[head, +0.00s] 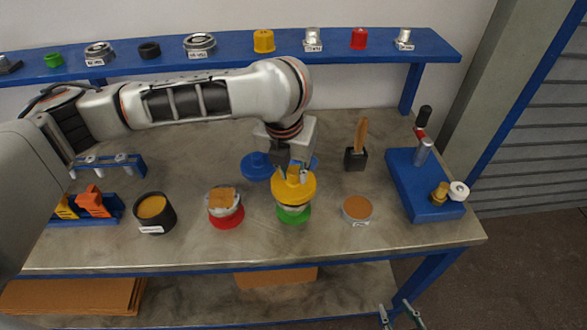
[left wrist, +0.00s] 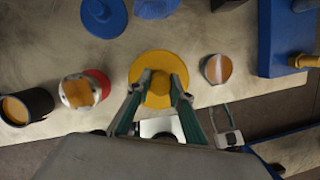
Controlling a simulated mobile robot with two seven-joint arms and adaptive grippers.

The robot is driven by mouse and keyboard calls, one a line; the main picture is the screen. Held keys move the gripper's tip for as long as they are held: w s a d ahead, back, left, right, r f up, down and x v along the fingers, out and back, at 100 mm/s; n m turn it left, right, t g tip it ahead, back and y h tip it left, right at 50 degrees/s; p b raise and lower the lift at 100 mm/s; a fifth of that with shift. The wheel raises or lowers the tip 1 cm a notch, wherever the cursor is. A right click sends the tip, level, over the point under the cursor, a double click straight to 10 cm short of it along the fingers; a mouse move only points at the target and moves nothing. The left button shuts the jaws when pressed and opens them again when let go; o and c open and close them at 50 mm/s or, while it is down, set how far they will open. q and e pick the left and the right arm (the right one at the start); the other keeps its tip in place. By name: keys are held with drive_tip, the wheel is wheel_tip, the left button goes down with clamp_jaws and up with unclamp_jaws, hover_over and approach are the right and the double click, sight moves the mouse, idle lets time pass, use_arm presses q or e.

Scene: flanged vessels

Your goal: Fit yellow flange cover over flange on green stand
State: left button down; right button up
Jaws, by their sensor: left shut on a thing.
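The yellow flange cover (head: 293,188) is a round disc with a raised knob. My left gripper (head: 298,172) is shut on the knob from above. In the left wrist view the cover (left wrist: 152,66) shows between the fingers (left wrist: 160,82). The green stand (head: 293,216) is directly below the cover, with a little of its silvery flange showing between them. The cover hides the flange top, so I cannot tell whether they touch. The cover hides the stand in the left wrist view. My right gripper (head: 398,314) is empty, its fingertips apart, beyond the table's front edge.
A red stand with a vessel (head: 226,207) is left of the green stand, and a brown-topped round container (head: 356,209) is right of it. A blue cover (head: 256,166) lies behind. A black pot (head: 154,212) and blue fixture (head: 425,185) are farther out.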

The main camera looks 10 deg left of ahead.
sight(293, 183)
use_arm(q)
drive_tip(key=shift+f, duration=1.3)
drive_tip(key=shift+f, duration=0.7)
drive_tip(key=c, duration=1.7)
unclamp_jaws()
drive_tip(key=v, duration=1.2)
